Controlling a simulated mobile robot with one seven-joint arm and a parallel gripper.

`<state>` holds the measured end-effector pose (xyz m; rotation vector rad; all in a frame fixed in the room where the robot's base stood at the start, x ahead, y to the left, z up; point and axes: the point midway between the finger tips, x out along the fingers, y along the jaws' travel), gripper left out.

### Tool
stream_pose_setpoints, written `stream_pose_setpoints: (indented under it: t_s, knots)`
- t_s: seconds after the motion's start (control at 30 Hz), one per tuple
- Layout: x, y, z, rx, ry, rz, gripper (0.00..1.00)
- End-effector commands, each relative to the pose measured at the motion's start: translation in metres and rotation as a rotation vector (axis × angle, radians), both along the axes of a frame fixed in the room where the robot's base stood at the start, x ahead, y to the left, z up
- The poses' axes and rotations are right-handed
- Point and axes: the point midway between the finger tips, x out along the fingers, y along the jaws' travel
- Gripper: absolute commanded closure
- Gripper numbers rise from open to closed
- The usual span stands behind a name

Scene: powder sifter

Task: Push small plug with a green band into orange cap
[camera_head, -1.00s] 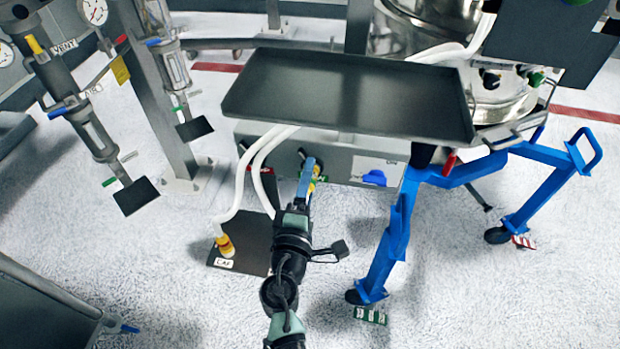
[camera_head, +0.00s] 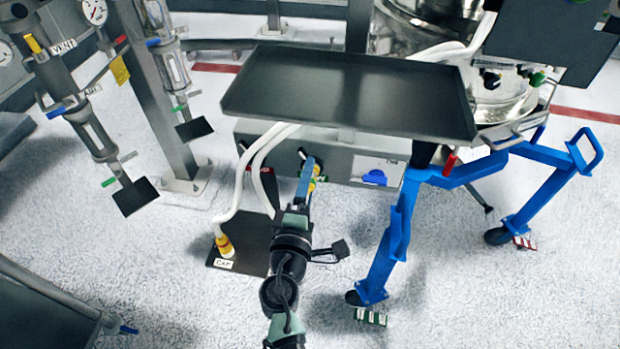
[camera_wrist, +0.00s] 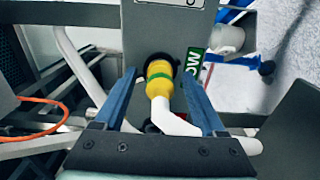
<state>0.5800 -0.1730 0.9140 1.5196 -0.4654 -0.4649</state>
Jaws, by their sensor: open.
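The small yellow plug with a green band (camera_wrist: 159,84) is on the end of a white hose in the wrist view. Its far end meets a dark round socket in a grey panel; I cannot tell how deep it sits. In the head view, part of it (camera_head: 317,176) shows beside the finger. My gripper (camera_wrist: 159,76) is open, with blue fingers apart on both sides of the plug; it also shows in the head view (camera_head: 306,180). A yellow-orange fitting (camera_head: 225,246) stands at a white hose's end on a dark plate labelled CAP. I cannot separate the orange cap from the plug there.
A dark tray (camera_head: 345,92) overhangs the grey box (camera_head: 340,158). A blue wheeled frame (camera_head: 392,235) stands right of my arm. White hoses (camera_head: 243,185) run left of it.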

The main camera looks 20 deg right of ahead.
Motion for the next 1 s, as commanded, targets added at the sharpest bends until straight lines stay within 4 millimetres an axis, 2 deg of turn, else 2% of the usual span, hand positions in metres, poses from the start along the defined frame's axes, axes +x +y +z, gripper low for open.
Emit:
stream_pose_setpoints:
  t_s: [0.27,0.6,0.67,1.0]
  knots:
    - [-0.0002,-0.0001,-0.0001,0.000,0.000,0.000,0.29]
    - [-0.0001,0.0000,-0.0002,0.000,0.000,0.000,0.91]
    - [-0.0001,0.0000,-0.0001,0.000,0.000,0.000,1.00]
    - [-0.0002,0.0001,0.0004,0.000,-0.001,0.000,1.00]
